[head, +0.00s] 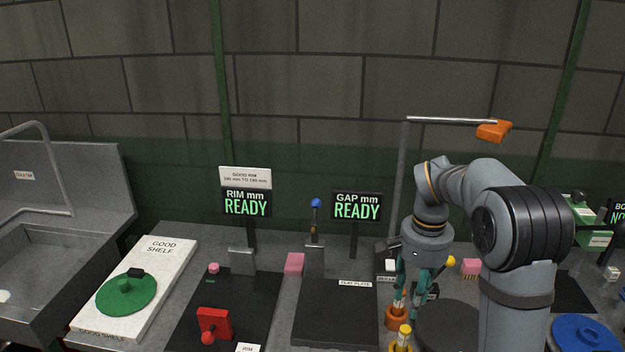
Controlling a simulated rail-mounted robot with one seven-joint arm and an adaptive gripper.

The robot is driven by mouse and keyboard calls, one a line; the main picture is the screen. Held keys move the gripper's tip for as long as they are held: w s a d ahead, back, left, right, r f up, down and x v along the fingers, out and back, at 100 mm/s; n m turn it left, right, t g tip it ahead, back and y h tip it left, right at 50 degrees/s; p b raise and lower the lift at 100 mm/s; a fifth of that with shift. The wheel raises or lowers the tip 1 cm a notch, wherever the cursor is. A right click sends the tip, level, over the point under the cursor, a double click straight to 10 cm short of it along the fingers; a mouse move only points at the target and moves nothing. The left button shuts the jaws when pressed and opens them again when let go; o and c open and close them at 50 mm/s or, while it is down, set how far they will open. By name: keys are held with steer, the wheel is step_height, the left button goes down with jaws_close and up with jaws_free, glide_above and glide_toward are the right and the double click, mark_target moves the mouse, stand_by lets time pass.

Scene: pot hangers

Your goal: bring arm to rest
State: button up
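My arm reaches in from the right side of the head view and bends over the bench. My gripper (407,308) points down at the right of the flat plate, with its teal fingers apart and a gap showing between them. I see nothing held between them. An orange ring-shaped piece (396,318) is just below the left fingertip; I cannot tell whether they touch. A yellow-topped piece (403,334) is in front of it, cut by the lower edge.
A post with an orange-tipped bar (494,131) rises behind my arm. The black flat plate (335,312) looks bare. A green lid (126,293) lies on the white good shelf (166,262). A blue lid (583,333) is at right.

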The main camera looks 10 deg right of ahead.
mark_target(406, 329)
step_height(406, 329, down, 12)
steer(key=shift+f+b, duration=0.2)
steer(key=shift+b, duration=0.1)
step_height(406, 329, up, 3)
steer(key=shift+f, duration=0.1)
steer(key=shift+r, duration=0.7)
